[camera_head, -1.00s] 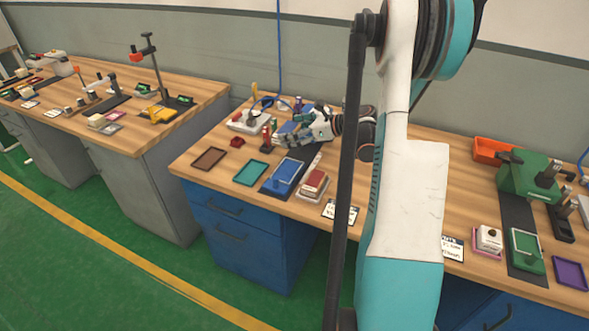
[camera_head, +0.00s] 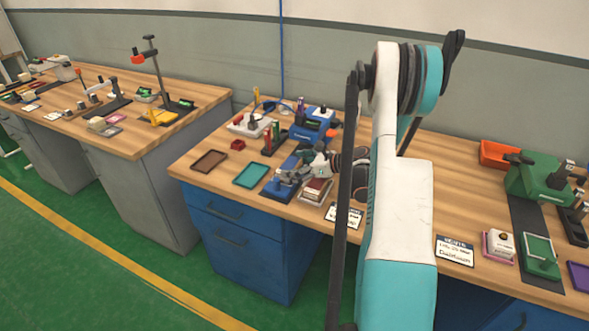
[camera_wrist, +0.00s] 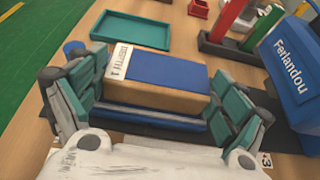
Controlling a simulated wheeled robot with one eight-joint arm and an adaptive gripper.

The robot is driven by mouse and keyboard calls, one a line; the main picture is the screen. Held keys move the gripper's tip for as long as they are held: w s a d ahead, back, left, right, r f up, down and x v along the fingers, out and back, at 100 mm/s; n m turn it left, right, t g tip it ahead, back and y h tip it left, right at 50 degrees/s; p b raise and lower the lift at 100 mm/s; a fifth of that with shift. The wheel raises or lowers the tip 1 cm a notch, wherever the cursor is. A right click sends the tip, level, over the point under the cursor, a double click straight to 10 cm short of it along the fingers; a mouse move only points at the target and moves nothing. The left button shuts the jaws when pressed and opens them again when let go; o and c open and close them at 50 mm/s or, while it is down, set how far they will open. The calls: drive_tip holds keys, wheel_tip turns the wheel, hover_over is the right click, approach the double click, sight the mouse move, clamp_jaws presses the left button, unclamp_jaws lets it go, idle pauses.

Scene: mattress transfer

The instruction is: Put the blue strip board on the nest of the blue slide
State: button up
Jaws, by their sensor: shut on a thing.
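My gripper (camera_head: 303,172) is low over the blue slide (camera_head: 274,192) at the front of the middle bench. In the wrist view its two teal-padded fingers are shut on the blue strip board (camera_wrist: 165,72), a tan block with a blue top and a white label at its left end. A blue edge of the slide (camera_wrist: 165,121) shows below the block, and its round blue knob (camera_wrist: 74,48) stands beyond the left finger. The nest is mostly hidden by the board and fingers; I cannot tell whether the board touches it.
A teal tray (camera_head: 251,175) and a brown tray (camera_head: 209,161) lie left of the slide. A red-brown block (camera_head: 318,188) on a pale tray is close on the right. A blue machine (camera_head: 311,124) and red and green uprights (camera_head: 272,140) stand behind.

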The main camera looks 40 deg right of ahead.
drive_tip(key=o, duration=0.8)
drive_tip(key=shift+o, duration=0.2)
drive_tip(key=shift+r, duration=0.1)
drive_tip(key=shift+s+d+r, duration=0.1)
drive_tip(key=shift+s+r, duration=0.05)
drive_tip(key=shift+s, duration=0.05)
drive_tip(key=p+v, duration=0.3)
drive_tip(key=v, duration=0.8)
drive_tip(key=shift+s, duration=0.2)
